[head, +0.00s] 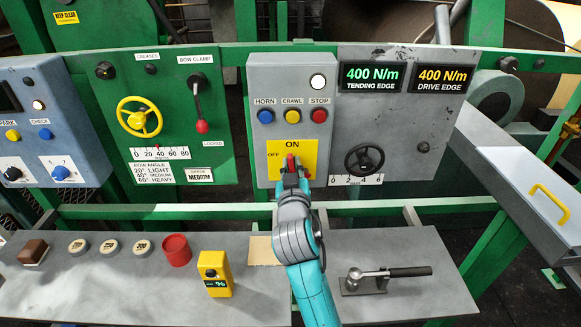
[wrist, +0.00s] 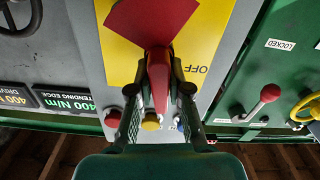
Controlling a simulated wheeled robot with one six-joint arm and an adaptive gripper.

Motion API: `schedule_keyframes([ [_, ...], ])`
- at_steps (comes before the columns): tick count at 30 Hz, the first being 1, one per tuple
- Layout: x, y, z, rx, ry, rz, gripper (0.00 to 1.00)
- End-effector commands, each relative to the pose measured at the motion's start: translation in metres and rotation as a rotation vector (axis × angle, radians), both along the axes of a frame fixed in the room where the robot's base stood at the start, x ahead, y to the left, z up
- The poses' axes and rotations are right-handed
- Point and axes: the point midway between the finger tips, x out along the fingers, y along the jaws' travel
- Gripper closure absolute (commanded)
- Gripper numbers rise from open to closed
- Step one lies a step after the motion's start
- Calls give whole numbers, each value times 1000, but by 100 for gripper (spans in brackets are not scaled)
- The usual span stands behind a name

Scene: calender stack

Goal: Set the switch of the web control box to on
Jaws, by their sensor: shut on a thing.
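The web control box (head: 262,90) is a grey panel with a yellow switch plate (head: 309,150) marked ON at the top and OFF at the left. The red switch handle (head: 291,160) shows just below the word ON. My gripper (head: 292,172) is at the plate, shut on the handle, and covers the lower part of the switch. In the wrist view, which is upside down, the red handle (wrist: 158,80) lies between both fingers of my gripper (wrist: 158,93). It appears to point toward the button side, the ON side; OFF is off to one side.
Above the plate are blue (head: 265,116), yellow (head: 292,116) and red (head: 319,115) buttons. A black handwheel (head: 364,159) is to the right, and the red-knobbed bow clamp lever (head: 201,126) to the left. A grey bench (head: 120,285) below holds small items.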

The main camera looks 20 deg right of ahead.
Motion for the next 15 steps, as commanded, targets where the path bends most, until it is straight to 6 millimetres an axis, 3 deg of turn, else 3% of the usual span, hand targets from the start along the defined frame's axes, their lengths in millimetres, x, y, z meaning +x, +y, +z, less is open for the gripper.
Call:
schedule_keyframes([
  [15,-1,-3,-2,158,-47,-1,100],
])
